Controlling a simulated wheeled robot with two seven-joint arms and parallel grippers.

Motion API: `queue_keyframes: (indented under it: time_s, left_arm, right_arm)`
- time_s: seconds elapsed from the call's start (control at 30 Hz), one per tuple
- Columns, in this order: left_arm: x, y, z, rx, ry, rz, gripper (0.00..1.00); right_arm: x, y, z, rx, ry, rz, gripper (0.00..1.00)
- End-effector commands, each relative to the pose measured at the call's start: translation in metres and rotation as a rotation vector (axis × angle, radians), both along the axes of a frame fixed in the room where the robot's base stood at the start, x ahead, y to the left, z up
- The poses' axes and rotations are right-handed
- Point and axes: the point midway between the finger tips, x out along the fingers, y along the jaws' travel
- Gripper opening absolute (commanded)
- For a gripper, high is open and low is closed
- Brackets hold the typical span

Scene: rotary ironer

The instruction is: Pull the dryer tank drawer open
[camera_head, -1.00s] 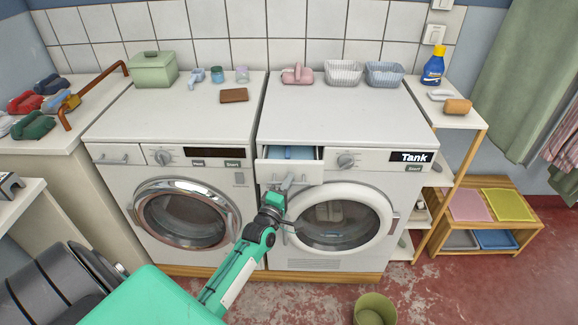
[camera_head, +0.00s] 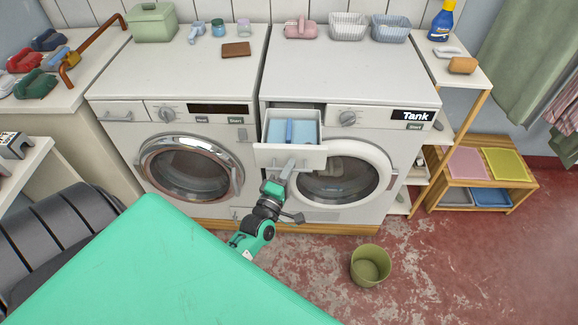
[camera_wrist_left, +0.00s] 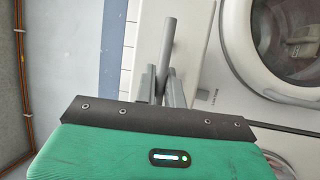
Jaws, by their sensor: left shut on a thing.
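The dryer tank drawer (camera_head: 270,154) is pulled well out of the upper left of the right-hand machine, labelled Tank (camera_head: 411,115). A light blue tank with a darker blue grip (camera_head: 289,131) lies inside it. My left gripper (camera_head: 284,176) is at the drawer front and shut on the grey handle. In the left wrist view the grey handle bar (camera_wrist_left: 168,45) runs between the fingers of my left gripper (camera_wrist_left: 166,85). My right gripper is not in view.
The dryer's round door (camera_head: 343,180) is closed, just right of the gripper. A washer (camera_head: 187,168) stands to the left. A green bucket (camera_head: 371,265) is on the floor in front. A wooden shelf (camera_head: 483,177) stands at the right.

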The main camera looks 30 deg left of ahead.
Motion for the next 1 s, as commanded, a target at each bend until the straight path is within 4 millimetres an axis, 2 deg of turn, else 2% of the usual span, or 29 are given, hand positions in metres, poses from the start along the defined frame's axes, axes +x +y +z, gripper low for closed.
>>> queue_keyframes:
  time_s: [0.1, 0.13, 0.17, 0.57, 0.77, 1.0]
  left_arm:
    - [0.0, 0.0, -0.001, 0.0, 0.002, 0.0, 0.0]
    - [0.0, 0.0, -0.001, 0.0, 0.002, -0.001, 0.14]
    - [0.0, 0.0, -0.001, 0.0, 0.002, 0.0, 0.2]
    - [-0.006, -0.001, -0.003, 0.0, 0.002, 0.0, 0.2]
    - [-0.034, -0.005, -0.01, -0.001, 0.004, -0.001, 0.2]
    - [-0.079, -0.012, -0.019, 0.0, 0.004, -0.001, 0.2]
  right_arm:
    - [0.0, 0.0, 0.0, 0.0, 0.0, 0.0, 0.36]
    - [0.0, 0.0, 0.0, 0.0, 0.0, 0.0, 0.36]
    - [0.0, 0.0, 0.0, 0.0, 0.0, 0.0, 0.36]
    - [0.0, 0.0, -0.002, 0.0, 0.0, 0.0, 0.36]
    - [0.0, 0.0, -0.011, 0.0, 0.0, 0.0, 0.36]
    - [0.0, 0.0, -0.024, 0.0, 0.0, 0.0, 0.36]
